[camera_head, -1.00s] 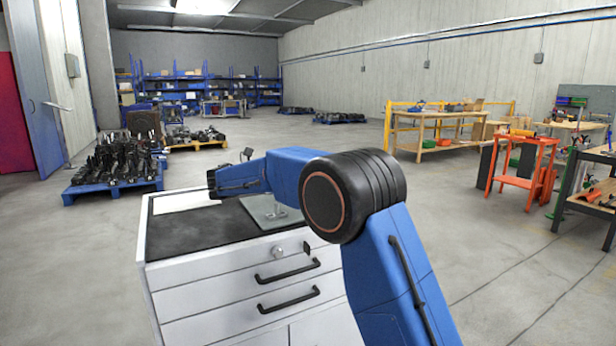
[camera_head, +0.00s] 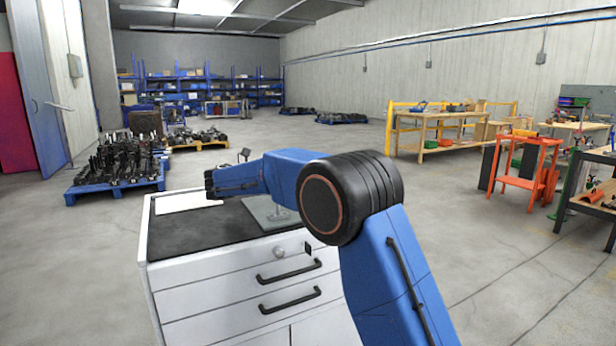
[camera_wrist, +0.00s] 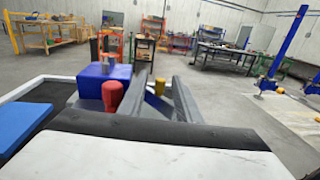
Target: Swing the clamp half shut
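A red-handled part, which looks like the clamp's grip (camera_wrist: 112,95), stands upright in the wrist view in front of a blue block (camera_wrist: 92,80). My gripper (camera_wrist: 158,85) shows two grey fingers spread apart, with the red grip just left of the left finger. I cannot tell whether they touch.
The white drawer cabinet (camera_head: 240,291) has a dark top mat (camera_head: 185,234), a grey plate (camera_head: 262,212) and a white sheet (camera_head: 185,202). A blue slab (camera_wrist: 18,122) lies at left in the wrist view. Open floor surrounds the cabinet; an orange stand (camera_head: 519,182) is farther right.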

